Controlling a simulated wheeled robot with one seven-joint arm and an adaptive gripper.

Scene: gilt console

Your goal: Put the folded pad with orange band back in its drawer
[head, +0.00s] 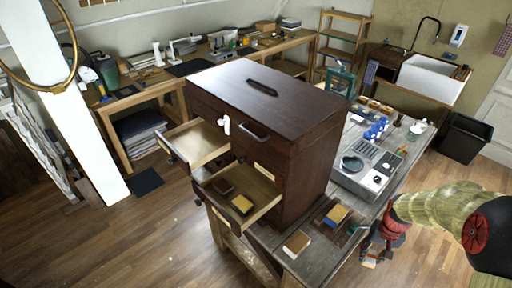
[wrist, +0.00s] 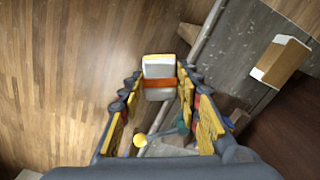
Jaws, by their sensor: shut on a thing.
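The folded pad with orange band (wrist: 158,68) is white with a yellow edge and an orange band around it. My gripper (wrist: 160,92) is shut on it, with the pad between the fingertips. In the head view my gripper (head: 372,256) is low at the right, beside the table's near edge, and the pad is hard to make out there. The dark wooden cabinet (head: 270,95) stands on the table. Its upper drawer (head: 200,143) is pulled out and looks empty.
A white-topped brown block (head: 297,243) lies on the table's near corner; it also shows in the wrist view (wrist: 283,60). A dark tray with a yellow-and-blue block (head: 336,214) is beside it. A grey appliance (head: 366,170) stands behind. Wooden floor lies open at the left.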

